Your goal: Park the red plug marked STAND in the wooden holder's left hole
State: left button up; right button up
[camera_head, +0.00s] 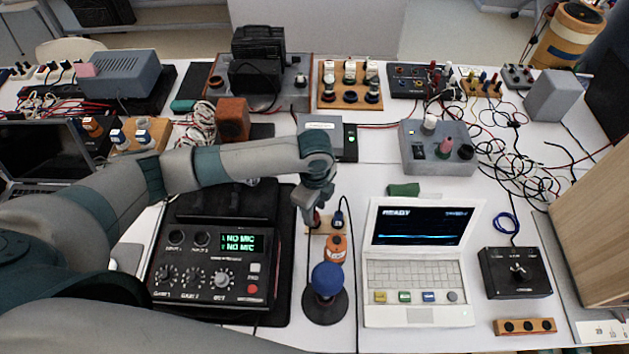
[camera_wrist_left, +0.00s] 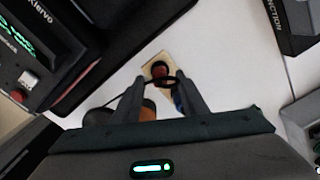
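The small wooden holder (camera_head: 325,230) lies on the white table right of the black audio unit. A red plug (camera_head: 316,217) is at its left end, and a dark blue plug (camera_head: 338,216) stands at its right. My left gripper (camera_head: 311,214) is low over the left end. In the left wrist view, the red plug (camera_wrist_left: 160,70) appears upright at the wooden holder (camera_wrist_left: 153,61), just beyond my left fingertips (camera_wrist_left: 160,82). The fingers look apart, with a dark cable arc between them. The STAND mark cannot be read. My right gripper is not in view.
An orange cylinder (camera_head: 336,249) and a blue-topped microphone stand (camera_head: 326,280) are close in front of the holder. The black audio unit (camera_head: 215,270) is left, a white laptop (camera_head: 418,275) right. Another wooden block with several holes (camera_head: 525,326) lies at front right.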

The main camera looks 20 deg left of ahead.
pick_arm(q)
notch_tip(320, 180, up, 16)
jog(key=b, duration=0.2)
jog(key=shift+f+b, duration=0.2)
jog(key=shift+b, duration=0.2)
dwell(0.4)
